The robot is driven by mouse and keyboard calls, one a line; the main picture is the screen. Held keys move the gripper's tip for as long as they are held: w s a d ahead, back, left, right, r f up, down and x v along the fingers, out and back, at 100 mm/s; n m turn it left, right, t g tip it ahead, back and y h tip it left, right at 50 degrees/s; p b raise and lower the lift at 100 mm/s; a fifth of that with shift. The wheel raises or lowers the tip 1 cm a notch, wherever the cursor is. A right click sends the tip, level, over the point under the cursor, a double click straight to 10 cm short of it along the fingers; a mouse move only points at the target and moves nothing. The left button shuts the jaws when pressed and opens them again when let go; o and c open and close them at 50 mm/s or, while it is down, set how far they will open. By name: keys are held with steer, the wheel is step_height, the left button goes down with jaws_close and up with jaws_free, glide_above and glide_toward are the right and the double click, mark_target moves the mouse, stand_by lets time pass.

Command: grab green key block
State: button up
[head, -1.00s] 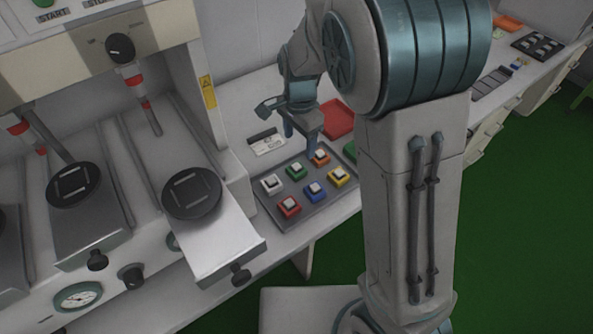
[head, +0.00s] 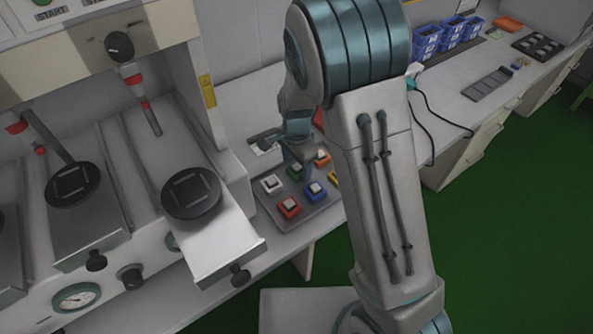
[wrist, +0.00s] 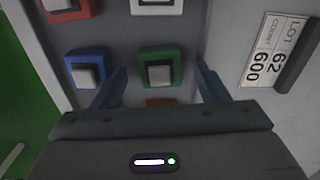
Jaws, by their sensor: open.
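The green key block (head: 295,172) sits on the grey tray (head: 268,208) among other coloured blocks, a square green base with a grey key on top. In the wrist view the green block (wrist: 160,68) lies between the two fingers of my gripper (wrist: 163,80), which are spread wide apart. My gripper (head: 300,165) hangs over the tray, near the green block in the head view. The jaws are open and empty. How high the fingertips are above the block is hard to tell.
Blue (head: 315,191), red (head: 289,208) and white (head: 272,184) key blocks stand close around it; orange (head: 322,158) and yellow blocks are partly hidden by my arm. A LOT label stand (wrist: 275,50) is right in the wrist view. The press machine (head: 190,193) stands left.

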steer(key=c, duration=1.1)
steer(key=shift+r, duration=0.15)
